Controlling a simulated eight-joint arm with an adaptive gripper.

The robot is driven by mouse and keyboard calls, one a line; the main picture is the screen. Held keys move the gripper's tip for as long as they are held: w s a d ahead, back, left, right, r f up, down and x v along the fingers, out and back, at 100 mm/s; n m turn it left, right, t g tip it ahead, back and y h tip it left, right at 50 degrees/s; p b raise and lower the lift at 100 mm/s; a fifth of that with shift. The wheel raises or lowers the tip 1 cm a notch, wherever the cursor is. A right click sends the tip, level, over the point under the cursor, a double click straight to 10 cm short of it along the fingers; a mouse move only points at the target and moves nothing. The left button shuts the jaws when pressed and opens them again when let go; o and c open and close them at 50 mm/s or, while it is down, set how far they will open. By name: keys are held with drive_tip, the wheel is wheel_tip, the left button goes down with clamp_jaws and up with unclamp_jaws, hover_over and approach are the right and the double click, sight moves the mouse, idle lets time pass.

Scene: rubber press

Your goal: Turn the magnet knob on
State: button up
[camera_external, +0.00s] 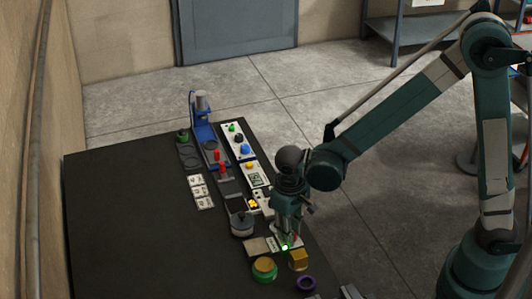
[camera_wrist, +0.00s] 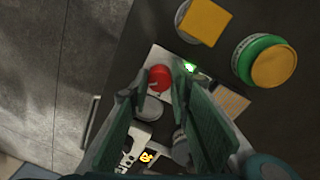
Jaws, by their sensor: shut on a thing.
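A red round knob (camera_wrist: 159,78) sits on a small pale panel (camera_wrist: 158,55), between my fingertips in the wrist view. I take it to be the magnet knob; no label on it is legible. My gripper (camera_wrist: 162,82) is shut on the red knob, one finger at each side. A green light (camera_wrist: 190,66) glows on the panel just right of the knob. In the external view my gripper (camera_external: 285,240) points down at this panel (camera_external: 256,246), the green light shows at its tip, and my fingers mostly hide the knob.
A grey lidded pot (camera_external: 242,224) and the blue press (camera_external: 201,120) stand farther back. The dark table's left side (camera_external: 120,220) is clear.

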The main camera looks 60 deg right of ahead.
drive_tip(key=shift+m, duration=0.7)
drive_tip(key=o, duration=0.9)
drive_tip(key=shift+r, duration=0.1)
drive_tip(key=shift+w+a+r, duration=0.1)
drive_tip(key=shift+a+r, duration=0.05)
drive_tip(key=shift+r, duration=2.8)
drive_tip(key=shift+w+a+r, duration=0.1)
drive_tip(key=shift+a+r, duration=0.05)
drive_tip(key=shift+r, duration=2.8)
